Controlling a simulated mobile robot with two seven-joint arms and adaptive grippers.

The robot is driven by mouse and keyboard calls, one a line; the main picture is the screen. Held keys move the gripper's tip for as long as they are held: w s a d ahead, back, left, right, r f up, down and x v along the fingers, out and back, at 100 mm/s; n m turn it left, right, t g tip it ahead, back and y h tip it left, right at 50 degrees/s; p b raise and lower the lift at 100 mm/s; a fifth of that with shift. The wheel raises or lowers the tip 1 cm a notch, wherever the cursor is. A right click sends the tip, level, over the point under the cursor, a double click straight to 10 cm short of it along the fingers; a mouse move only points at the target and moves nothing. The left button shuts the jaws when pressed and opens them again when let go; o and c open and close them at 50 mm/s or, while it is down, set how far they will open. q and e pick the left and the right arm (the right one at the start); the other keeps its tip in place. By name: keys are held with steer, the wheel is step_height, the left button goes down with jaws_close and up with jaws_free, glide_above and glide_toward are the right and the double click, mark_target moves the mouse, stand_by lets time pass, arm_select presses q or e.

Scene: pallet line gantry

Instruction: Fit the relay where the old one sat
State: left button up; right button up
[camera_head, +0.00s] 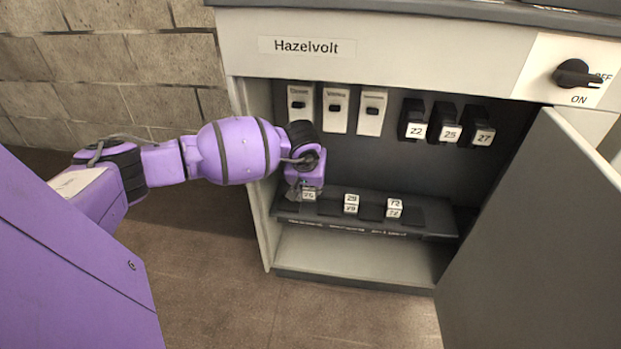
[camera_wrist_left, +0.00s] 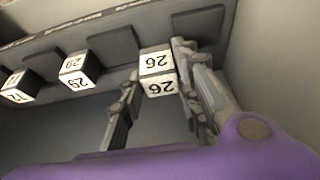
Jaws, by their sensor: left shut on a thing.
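My left gripper (camera_head: 302,186) reaches into the cabinet's lower left. It is shut on a small relay (camera_wrist_left: 157,62) with white label faces that read 26, held between both fingers in the left wrist view. In the head view that relay (camera_head: 309,195) is partly hidden by the gripper. It is at the shelf (camera_head: 440,232); I cannot tell whether it is lifted. A relay marked 29 (camera_head: 351,203) and another, whose number is hard to read (camera_head: 395,208), stand on the same shelf. Three black relays marked 22 (camera_head: 414,121), 25 (camera_head: 447,123) and 27 (camera_head: 479,126) are mounted above.
Three white breakers (camera_head: 335,110) are mounted left of the black relays. A rotary switch (camera_head: 576,74) with OFF and ON marks is at upper right. The cabinet door (camera_head: 550,240) stands open on the right. The cabinet's left wall (camera_head: 256,215) is close beside my left gripper.

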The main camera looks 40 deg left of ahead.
mark_target(309, 198)
arm_select(q)
step_height(309, 198, down, 4)
steer(key=shift+w+r+b, duration=0.1)
steer(key=shift+b, duration=0.35)
steer(key=shift+r, duration=0.15)
steer(key=shift+f+b, duration=0.45)
steer(key=shift+f, duration=0.15)
steer(key=o, duration=1)
steer(key=shift+s+f, duration=0.1)
steer(key=shift+s, duration=0.1)
steer(key=shift+o, duration=0.8)
steer(key=shift+f, duration=0.2)
steer(key=shift+w+r, duration=0.1)
steer(key=shift+r, duration=0.1)
